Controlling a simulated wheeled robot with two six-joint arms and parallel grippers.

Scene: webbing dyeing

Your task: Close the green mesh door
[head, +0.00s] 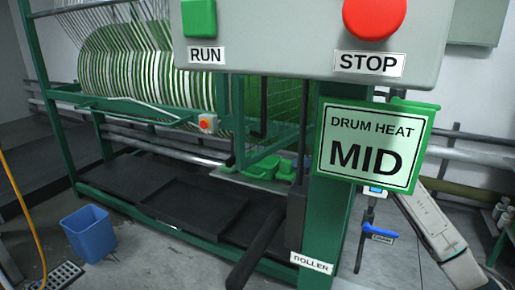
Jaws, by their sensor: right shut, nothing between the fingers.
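The green mesh door (286,108) shows in the head view below the control panel, left of the thick green post. Its top is hidden by the panel and its right side by the post, so I cannot tell how far open it stands. My right arm comes in from the lower right and rises behind the DRUM HEAT sign. My right gripper (398,193) is shut and empty, mostly hidden by the sign's lower edge, to the right of the post and apart from the visible mesh. My left gripper is not in view.
The control panel (300,22) with RUN and STOP buttons blocks the top. The DRUM HEAT sign (372,147) reads MID. A post (330,220) labelled ROLLER stands centre right, with a blue crank (378,236) beside it. A blue bin (90,235) stands on the floor at left.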

